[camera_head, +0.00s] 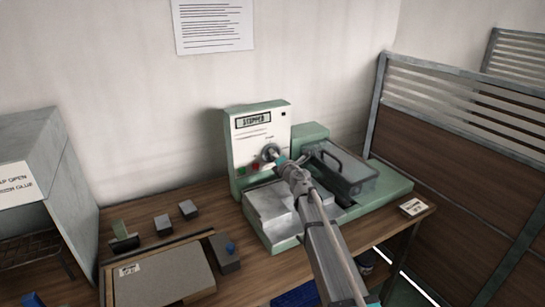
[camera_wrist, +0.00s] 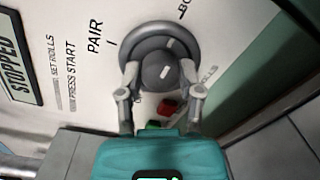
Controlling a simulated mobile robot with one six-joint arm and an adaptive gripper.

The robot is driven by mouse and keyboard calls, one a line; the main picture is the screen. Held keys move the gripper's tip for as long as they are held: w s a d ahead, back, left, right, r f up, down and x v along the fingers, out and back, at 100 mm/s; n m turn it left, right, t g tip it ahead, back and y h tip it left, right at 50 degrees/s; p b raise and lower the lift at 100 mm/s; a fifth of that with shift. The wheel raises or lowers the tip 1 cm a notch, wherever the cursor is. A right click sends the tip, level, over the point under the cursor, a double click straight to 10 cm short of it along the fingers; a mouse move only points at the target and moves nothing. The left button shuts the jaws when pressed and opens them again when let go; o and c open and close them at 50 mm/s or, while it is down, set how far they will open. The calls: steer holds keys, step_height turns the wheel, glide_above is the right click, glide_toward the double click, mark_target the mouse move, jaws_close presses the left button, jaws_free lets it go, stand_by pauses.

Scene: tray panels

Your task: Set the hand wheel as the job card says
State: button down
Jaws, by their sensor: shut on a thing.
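The hand wheel (camera_wrist: 158,42) is a grey round wheel with a domed hub on the white front panel of a green machine. My gripper (camera_wrist: 160,78) is shut on it, one finger on each side of the hub. White marks show on the hub and rim. The panel around it reads "PAIR", "I" and a cut-off "BO". In the head view the wheel (camera_head: 268,152) is partly hidden by my gripper (camera_head: 277,160). The display (camera_head: 253,120) reads "STOPPED". I cannot tell which paper is the job card; a wall sheet (camera_head: 213,25) is too small to read.
Red (camera_wrist: 168,107) and green (camera_wrist: 153,126) buttons sit just below the wheel. A clear-looking cover with a handle (camera_head: 340,170) is right of my gripper. A small card (camera_head: 413,207) lies at the right. A tray panel (camera_head: 160,278) and small blocks (camera_head: 188,209) lie left.

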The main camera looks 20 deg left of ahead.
steer(key=shift+c, duration=1.3)
jaws_free()
steer(key=shift+v, duration=6)
steer(key=shift+f, duration=0.1)
